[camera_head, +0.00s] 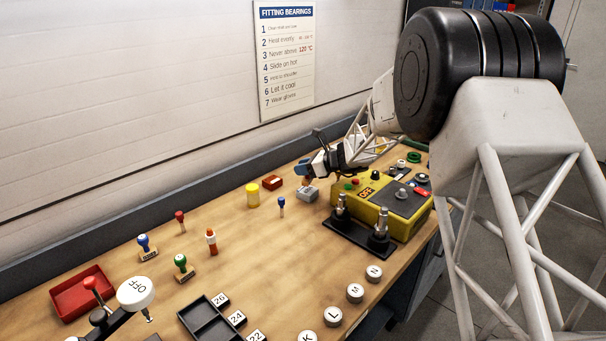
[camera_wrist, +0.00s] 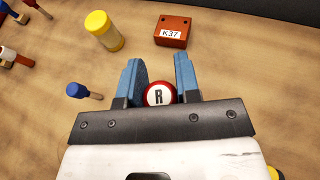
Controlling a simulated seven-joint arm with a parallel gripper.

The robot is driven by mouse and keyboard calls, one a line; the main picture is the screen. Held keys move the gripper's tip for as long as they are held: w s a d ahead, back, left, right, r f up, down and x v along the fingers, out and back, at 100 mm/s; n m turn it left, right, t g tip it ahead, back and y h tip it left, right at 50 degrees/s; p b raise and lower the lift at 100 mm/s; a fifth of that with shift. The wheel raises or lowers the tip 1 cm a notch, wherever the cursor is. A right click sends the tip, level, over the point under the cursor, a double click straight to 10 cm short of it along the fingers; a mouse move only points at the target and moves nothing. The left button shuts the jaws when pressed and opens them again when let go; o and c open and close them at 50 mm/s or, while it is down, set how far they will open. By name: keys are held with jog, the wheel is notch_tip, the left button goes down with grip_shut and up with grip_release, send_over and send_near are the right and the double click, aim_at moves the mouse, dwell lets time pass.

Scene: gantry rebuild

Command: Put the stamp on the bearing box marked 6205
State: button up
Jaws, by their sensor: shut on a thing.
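My gripper (camera_head: 309,168) is over the far middle of the bench. In the wrist view its two blue fingers (camera_wrist: 158,65) are on either side of a red knob (camera_wrist: 159,94) with a white face marked R, and are shut on it. The knob resembles the top of a stamp; what is below it is hidden. In the head view a small grey box (camera_head: 307,195) lies just under my gripper. I cannot read 6205 on any box. A blue-handled stamp (camera_head: 146,245) and a green-handled stamp (camera_head: 183,267) stand at left.
A red box marked K37 (camera_wrist: 173,32) and a yellow cylinder (camera_wrist: 104,31) are beyond my fingers. A blue-handled tool (camera_wrist: 78,90) stands at left. The yellow machine (camera_head: 385,203) is right of my gripper. A red tray (camera_head: 82,296) is at left. The bench middle is fairly clear.

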jog(key=shift+f, duration=1.15)
jog(key=shift+f, duration=0.15)
jog(key=o, duration=0.9)
jog(key=v, duration=1.2)
jog(key=shift+s, duration=0.1)
jog(key=shift+r, duration=0.25)
